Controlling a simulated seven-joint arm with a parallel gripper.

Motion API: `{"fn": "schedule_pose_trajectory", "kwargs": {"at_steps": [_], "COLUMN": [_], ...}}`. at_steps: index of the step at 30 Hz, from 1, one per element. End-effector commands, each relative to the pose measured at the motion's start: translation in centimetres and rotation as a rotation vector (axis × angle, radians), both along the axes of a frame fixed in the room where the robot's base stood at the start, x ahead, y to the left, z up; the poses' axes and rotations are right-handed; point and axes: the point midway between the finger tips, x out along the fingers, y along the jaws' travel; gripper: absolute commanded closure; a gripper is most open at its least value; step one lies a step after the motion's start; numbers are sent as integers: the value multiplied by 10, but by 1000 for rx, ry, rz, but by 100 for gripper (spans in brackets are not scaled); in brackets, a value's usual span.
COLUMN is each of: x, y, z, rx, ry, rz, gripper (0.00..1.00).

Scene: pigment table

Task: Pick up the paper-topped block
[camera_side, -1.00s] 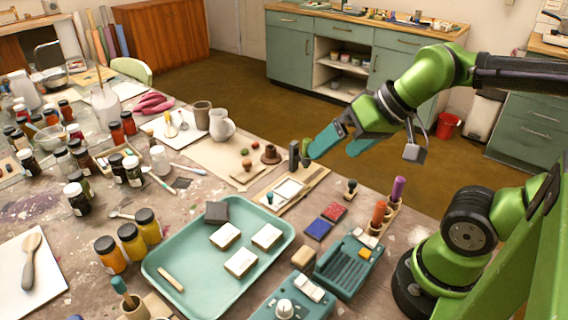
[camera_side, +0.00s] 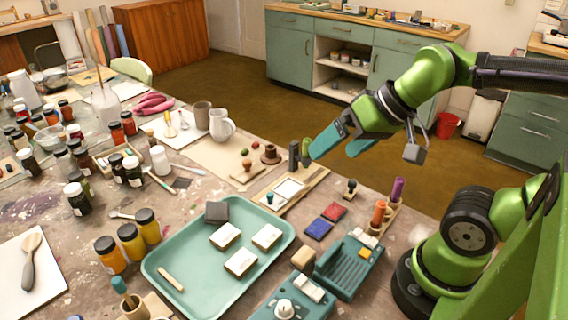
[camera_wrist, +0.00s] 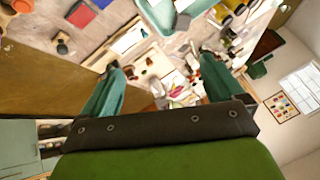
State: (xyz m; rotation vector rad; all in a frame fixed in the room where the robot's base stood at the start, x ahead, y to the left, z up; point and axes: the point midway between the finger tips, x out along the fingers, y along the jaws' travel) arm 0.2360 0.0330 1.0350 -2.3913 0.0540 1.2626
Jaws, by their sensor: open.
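Three small blocks with white, paper-like tops lie in the teal tray (camera_side: 178,240): one at the back left (camera_side: 225,236), one at the right (camera_side: 266,237) and one in front (camera_side: 241,262). I cannot tell them apart by their tops. My gripper (camera_side: 334,150) is open and empty, with teal fingers, high above the back edge of the table. It is well behind and to the right of the tray, touching nothing. Its fingers also show in the wrist view (camera_wrist: 160,65), where part of the tray (camera_wrist: 165,12) appears at the top.
A dark grey block (camera_side: 216,212) and a wooden stick (camera_side: 171,279) share the tray. A blue pad (camera_side: 319,229) and a red pad (camera_side: 334,212) lie to its right, near a teal ridged holder (camera_side: 345,268). Yellow-orange jars (camera_side: 131,242) stand left of the tray.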

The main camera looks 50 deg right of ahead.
Motion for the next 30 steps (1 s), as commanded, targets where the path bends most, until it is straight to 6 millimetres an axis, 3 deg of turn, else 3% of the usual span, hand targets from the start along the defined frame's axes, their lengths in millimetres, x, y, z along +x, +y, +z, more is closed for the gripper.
{"fn": "schedule_pose_trajectory", "kwargs": {"at_steps": [10, 14, 23, 30], "x": [1, 14, 89, 149], "y": [5, 16, 66, 115], "z": [-6, -16, -33, -67], "rx": [0, -6, -92, -210], "ry": [24, 100, 332, 501], "rz": [20, 70, 248, 360], "gripper": [6, 6, 6, 6]}}
